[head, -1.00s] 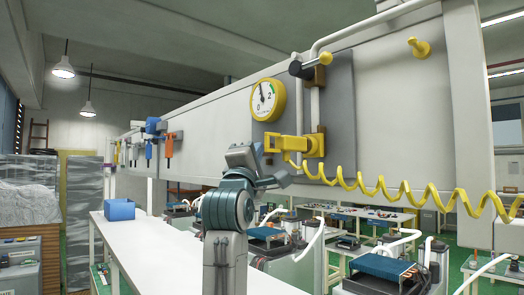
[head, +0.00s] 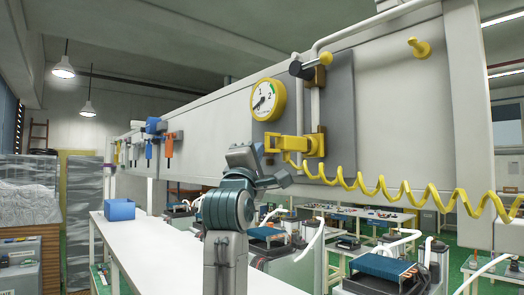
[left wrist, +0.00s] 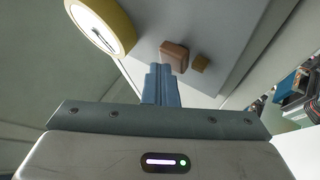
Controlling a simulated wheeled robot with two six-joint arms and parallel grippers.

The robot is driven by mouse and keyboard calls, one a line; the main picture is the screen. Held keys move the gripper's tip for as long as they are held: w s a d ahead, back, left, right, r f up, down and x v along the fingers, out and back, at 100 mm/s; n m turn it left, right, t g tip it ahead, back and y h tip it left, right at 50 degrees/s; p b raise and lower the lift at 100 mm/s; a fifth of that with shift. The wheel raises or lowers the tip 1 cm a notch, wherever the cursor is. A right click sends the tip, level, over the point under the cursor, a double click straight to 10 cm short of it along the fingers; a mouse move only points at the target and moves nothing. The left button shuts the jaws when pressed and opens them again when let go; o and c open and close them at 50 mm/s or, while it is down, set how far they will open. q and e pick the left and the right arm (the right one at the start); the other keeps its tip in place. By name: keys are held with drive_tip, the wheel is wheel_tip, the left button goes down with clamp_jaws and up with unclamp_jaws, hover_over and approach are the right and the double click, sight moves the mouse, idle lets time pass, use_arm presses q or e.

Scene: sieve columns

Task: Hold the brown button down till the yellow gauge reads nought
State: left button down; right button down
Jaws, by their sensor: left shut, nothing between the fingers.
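The yellow gauge (head: 268,99) hangs on the grey panel; its needle points low left, at or close to the 0, whose digit is hard to read. It also shows edge-on in the left wrist view (left wrist: 100,24). The brown button (left wrist: 174,56) is a block on the panel beside the gauge in that view; I cannot pick it out in the head view. My left gripper (left wrist: 161,70) is shut and empty, its fingertips right at the button and seemingly against it. In the head view my left gripper (head: 258,160) is below the gauge, fingers mostly hidden. My right gripper is out of view.
A yellow fitting (head: 300,145) with a coiled yellow hose (head: 385,190) sits right of the gripper. A smaller brown block (left wrist: 200,63) is beside the button. A blue bin (head: 120,210) stands on the white bench (head: 150,250).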

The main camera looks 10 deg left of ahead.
use_arm(q)
drive_tip(key=shift+s+a, duration=0.1)
drive_tip(key=shift+s, duration=0.05)
idle(0.5)
drive_tip(key=shift+s+a, duration=0.45)
drive_tip(key=shift+s, duration=0.1)
drive_tip(key=s+a, duration=0.1)
drive_tip(key=s, duration=0.1)
drive_tip(key=s+a, duration=0.2)
drive_tip(key=shift+b, duration=0.3)
